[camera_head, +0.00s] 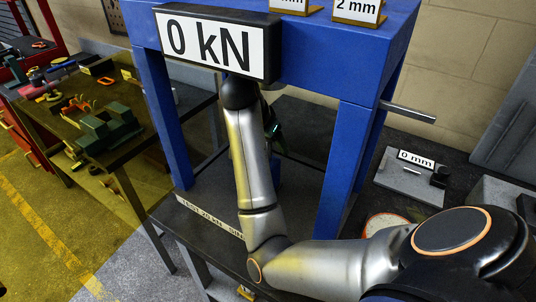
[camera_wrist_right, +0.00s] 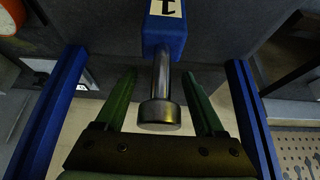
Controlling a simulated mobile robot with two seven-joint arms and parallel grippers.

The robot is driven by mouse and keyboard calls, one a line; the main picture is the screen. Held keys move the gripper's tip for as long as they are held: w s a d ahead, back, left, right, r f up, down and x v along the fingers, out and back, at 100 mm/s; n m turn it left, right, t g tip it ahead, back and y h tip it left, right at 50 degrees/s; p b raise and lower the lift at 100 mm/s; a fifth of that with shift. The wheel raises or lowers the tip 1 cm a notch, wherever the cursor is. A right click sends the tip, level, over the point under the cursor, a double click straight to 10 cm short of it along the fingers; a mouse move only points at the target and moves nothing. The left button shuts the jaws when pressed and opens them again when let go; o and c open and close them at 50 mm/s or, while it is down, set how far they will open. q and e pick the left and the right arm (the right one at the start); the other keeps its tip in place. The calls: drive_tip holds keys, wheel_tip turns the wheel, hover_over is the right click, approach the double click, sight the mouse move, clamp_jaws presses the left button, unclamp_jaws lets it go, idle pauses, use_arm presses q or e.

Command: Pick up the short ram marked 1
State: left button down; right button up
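The ram marked 1 shows in the right wrist view, with a blue body (camera_wrist_right: 164,38), a cream label reading 1, a shiny rod and a wide round metal end (camera_wrist_right: 160,114). My right gripper (camera_wrist_right: 158,78) is open, with one green finger on each side of the rod and round end. Gaps show on both sides, so the fingers look apart from the ram. In the head view, my right forearm reaches inside the blue press frame and hides most of the gripper (camera_head: 275,138) and the ram. My left gripper is not in view.
The blue press frame (camera_head: 344,150) stands around my right forearm, its posts close on both sides. A "0 kN" display (camera_head: 213,42) hangs at its top. A metal bar (camera_head: 407,111) sticks out right. A plate with a "0 mm" sign (camera_head: 415,159) lies right. A tool bench (camera_head: 150,120) stands left.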

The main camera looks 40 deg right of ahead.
clamp_jaws()
idle(0.3)
drive_tip(key=shift+r, duration=0.15)
idle(0.7)
